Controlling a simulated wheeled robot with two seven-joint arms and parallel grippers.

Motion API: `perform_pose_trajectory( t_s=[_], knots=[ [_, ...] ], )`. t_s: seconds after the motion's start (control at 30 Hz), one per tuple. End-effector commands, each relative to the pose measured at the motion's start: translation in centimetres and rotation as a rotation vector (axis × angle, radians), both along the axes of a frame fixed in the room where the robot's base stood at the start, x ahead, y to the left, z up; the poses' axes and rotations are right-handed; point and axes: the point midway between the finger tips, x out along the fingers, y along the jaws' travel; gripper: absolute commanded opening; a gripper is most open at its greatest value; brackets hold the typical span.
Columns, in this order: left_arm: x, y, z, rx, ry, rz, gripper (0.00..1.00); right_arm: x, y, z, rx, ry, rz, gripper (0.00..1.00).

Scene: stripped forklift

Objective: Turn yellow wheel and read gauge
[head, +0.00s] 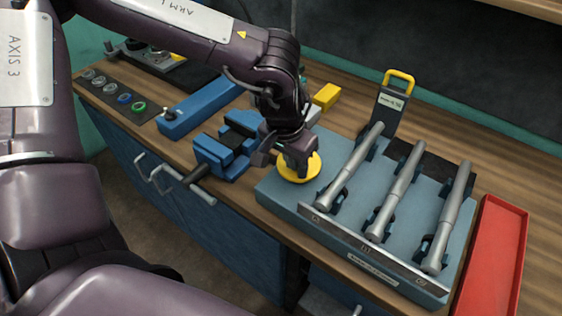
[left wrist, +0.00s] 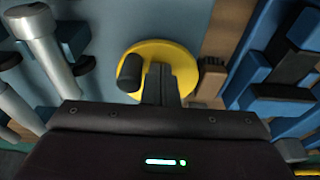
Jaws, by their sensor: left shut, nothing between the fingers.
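The yellow wheel (head: 299,167) lies flat on the left end of a blue-grey panel (head: 285,195). In the left wrist view the yellow wheel (left wrist: 175,62) shows a dark knob (left wrist: 131,72) near its rim. My left gripper (head: 297,172) points down over the wheel and hides part of it. Its fingers (left wrist: 160,85) are shut and empty, beside the knob; I cannot tell if they touch it. No gauge dial can be made out clearly. My right gripper is not in view.
Three grey tubes (head: 397,190) sit in clips on the panel, with a yellow-handled tool (head: 391,103) behind. A blue vise (head: 226,145) is left of the wheel. A red tray (head: 495,258) lies at the right. Rings (head: 124,98) lie on a dark strip far left.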

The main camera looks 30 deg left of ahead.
Motion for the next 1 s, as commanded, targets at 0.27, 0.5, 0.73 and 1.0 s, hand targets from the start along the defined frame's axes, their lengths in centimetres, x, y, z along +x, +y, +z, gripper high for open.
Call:
perform_pose_trajectory(
  t_s=[0.27,0.5,0.73,1.0],
  knots=[
    [0.0,0.3,2.5,0.001,0.001,0.001,0.0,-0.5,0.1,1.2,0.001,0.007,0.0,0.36],
    [0.0,0.6,4.4,0.001,0.002,0.002,0.0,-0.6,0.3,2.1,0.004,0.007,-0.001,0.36],
    [0.0,0.8,6.1,0.001,0.003,0.001,0.0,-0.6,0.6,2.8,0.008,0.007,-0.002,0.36],
    [-0.1,0.8,6.6,0.001,0.004,0.001,0.0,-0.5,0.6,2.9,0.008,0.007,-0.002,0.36]
  ],
)
